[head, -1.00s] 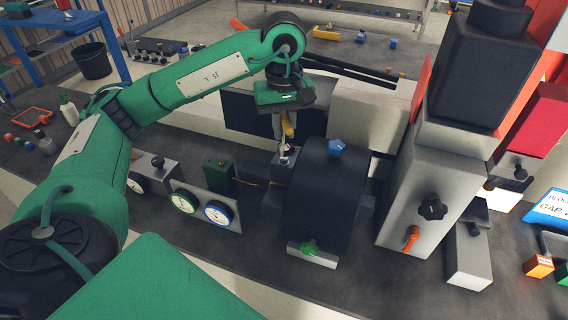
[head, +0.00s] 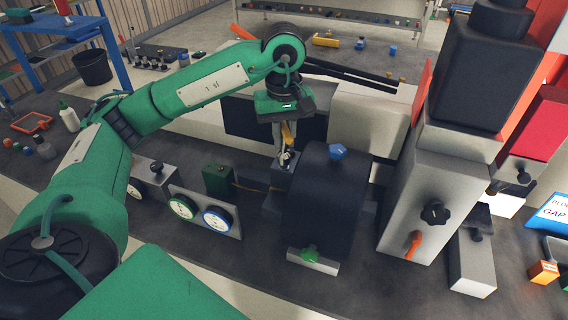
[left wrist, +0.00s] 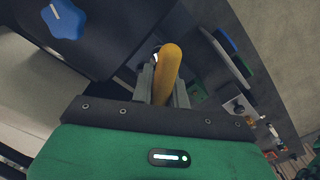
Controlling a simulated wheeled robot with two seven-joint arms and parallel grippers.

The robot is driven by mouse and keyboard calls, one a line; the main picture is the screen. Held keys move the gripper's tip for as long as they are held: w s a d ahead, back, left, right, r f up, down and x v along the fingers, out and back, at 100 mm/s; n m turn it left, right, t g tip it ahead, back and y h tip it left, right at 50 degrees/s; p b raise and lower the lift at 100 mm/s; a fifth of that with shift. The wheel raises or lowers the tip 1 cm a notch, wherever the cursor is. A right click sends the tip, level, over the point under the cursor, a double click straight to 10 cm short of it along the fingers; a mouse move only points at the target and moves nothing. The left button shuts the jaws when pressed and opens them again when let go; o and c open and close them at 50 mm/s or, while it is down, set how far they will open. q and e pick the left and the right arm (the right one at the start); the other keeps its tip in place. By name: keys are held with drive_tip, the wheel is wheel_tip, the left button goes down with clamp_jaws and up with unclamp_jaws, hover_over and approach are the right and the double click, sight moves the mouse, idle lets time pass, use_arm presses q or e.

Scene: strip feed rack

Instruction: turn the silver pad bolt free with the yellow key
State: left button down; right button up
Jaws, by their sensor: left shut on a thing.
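My left gripper (head: 283,146) points down behind the left edge of the dark rounded housing (head: 325,205). It is shut on the yellow key (head: 288,133), whose handle stands up between the fingers. The key (left wrist: 168,72) also shows in the left wrist view, between the gripper's fingers (left wrist: 163,85). The key's lower end is over a small grey block beside the housing. A small bright metal part shows there, but the silver pad bolt cannot be made out clearly, and I cannot tell whether the key is seated on it. My right gripper is not in view.
A blue knob (head: 338,151) tops the housing and a green knob (head: 309,255) is at its front foot. Two round dials (head: 216,219) and a dark green box (head: 217,180) stand left. A tall grey machine (head: 412,190) with black and orange knobs stands right.

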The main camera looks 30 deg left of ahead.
use_arm(q)
drive_tip(key=shift+f+b, duration=0.6)
drive_tip(key=shift+f, duration=0.1)
